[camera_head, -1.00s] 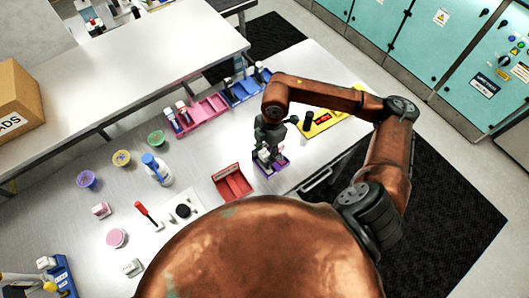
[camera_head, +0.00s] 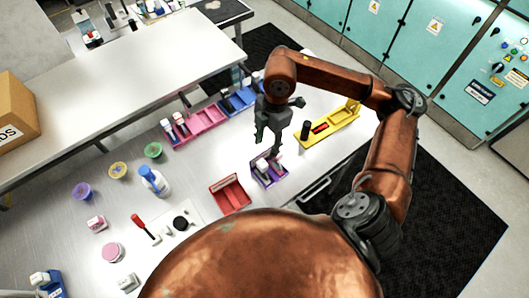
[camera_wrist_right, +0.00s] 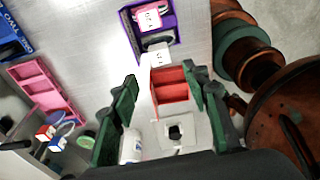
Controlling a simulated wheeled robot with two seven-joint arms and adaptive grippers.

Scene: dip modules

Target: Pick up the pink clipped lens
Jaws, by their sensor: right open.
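A purple tray (camera_head: 283,181) stands on the table and holds small white blocks with a dark part. In the right wrist view the purple tray (camera_wrist_right: 174,22) shows a pinkish-white labelled piece (camera_wrist_right: 150,17), a dark grey part and a white labelled block (camera_wrist_right: 159,55) at its near end. I cannot tell for sure which piece is the pink clipped lens. My right gripper (camera_head: 265,142) is open and empty, above the tray and apart from it. Its spread fingers (camera_wrist_right: 160,76) show in the wrist view, with the white block just beyond them. My left gripper is not in view.
A red tray (camera_head: 231,196) stands left of the purple one. A pink rack (camera_head: 207,117), a blue rack (camera_head: 240,101) and a yellow stand (camera_head: 328,128) lie farther back. A white bottle (camera_head: 153,182), several coloured pots and a pink disc (camera_head: 112,252) stand left.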

